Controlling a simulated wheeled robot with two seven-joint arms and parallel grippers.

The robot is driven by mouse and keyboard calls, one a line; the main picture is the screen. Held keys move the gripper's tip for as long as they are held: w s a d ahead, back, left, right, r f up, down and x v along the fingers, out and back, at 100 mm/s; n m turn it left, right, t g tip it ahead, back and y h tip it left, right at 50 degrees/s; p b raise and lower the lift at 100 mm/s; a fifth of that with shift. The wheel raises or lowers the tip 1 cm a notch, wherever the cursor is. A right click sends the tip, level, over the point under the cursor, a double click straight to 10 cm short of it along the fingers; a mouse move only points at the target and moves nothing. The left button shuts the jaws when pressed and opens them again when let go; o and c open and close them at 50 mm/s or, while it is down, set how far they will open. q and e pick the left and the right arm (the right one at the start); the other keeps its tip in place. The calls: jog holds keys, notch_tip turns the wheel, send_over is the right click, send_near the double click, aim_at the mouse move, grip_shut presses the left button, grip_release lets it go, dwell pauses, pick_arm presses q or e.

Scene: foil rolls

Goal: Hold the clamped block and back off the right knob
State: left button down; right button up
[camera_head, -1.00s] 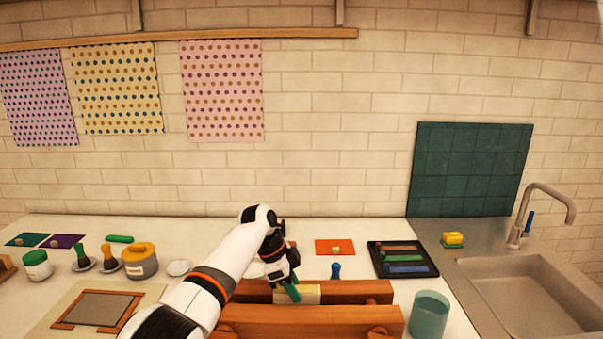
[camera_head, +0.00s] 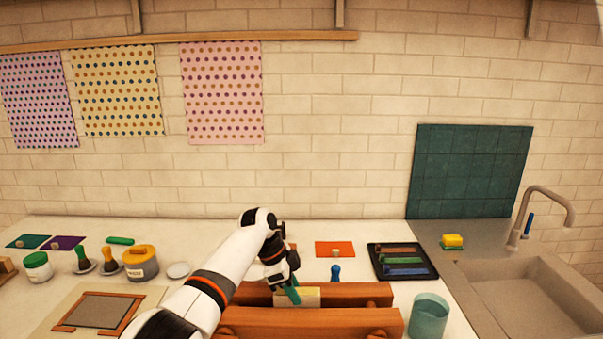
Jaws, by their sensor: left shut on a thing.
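A wooden clamp with two long reddish-brown beams stands at the front of the counter, its rear beam (camera_head: 352,293) behind its front beam (camera_head: 300,325). A pale yellow block (camera_head: 310,297) sits between the beams, left of the clamp's middle. My left gripper (camera_head: 291,294) comes down on the block's left part and is shut on it; green shows at its fingertips. The right knob (camera_head: 378,334) shows only in part at the front beam's right end, cut by the bottom edge. My right gripper is out of view.
A teal cup (camera_head: 429,316) stands just right of the clamp. A blue-handled tool (camera_head: 335,272) stands behind it. A dark tray (camera_head: 402,261) with colored bars lies behind right, near the sink (camera_head: 535,290). Jars and a framed plate (camera_head: 98,311) are left.

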pick_arm(q)
jog(key=shift+r, duration=0.15)
jog(key=shift+r+p, duration=3.3)
jog(key=shift+r, duration=0.85)
